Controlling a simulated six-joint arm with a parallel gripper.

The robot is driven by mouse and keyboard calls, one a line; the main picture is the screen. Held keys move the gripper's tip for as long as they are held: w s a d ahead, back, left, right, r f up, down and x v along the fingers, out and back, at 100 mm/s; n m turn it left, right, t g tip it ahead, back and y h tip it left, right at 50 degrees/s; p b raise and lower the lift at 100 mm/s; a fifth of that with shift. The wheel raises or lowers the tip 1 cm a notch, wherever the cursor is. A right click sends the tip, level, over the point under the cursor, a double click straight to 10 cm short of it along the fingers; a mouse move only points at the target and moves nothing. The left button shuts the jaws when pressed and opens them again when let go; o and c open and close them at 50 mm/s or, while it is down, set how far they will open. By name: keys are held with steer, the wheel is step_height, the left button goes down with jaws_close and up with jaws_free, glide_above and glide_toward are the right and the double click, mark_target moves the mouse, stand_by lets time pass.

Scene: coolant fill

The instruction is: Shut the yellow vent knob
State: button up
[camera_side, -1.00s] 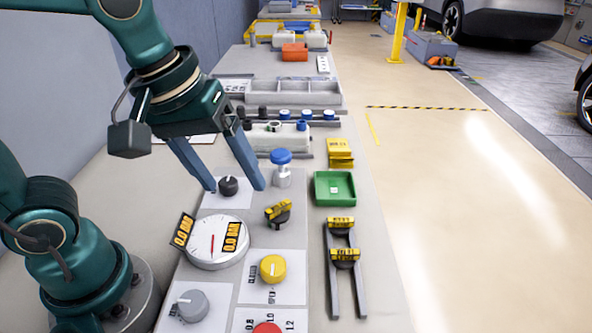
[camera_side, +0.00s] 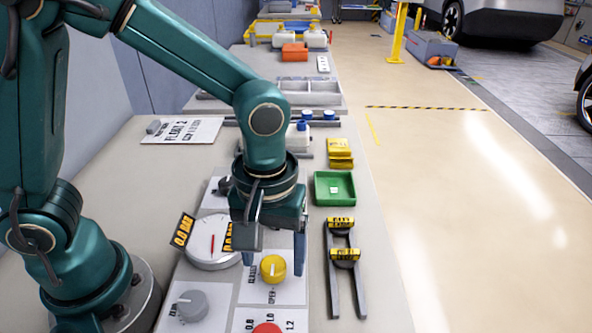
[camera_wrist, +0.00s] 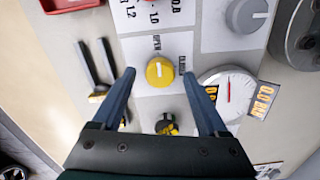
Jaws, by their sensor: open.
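The yellow vent knob (camera_side: 273,268) sits on a white panel with open and close lettering, in front of my gripper in the side view. In the wrist view the yellow knob (camera_wrist: 160,71) shows between and just beyond my fingertips, with a white pointer line on top. My gripper (camera_wrist: 158,72) is open, one blue finger on each side of the knob's line, with nothing between them. In the side view my gripper (camera_side: 274,262) hangs above and behind the knob. I cannot tell the exact height gap.
A round gauge (camera_side: 213,243) with a red needle is left of the knob. A grey knob (camera_side: 190,306) and a red knob (camera_side: 267,328) are nearer the camera. A dark fork-shaped rack (camera_side: 345,275) and a green tray (camera_side: 334,187) stand to the right.

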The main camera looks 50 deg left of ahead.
steer(key=shift+f, duration=0.25)
steer(key=shift+c, duration=0.3)
jaws_close()
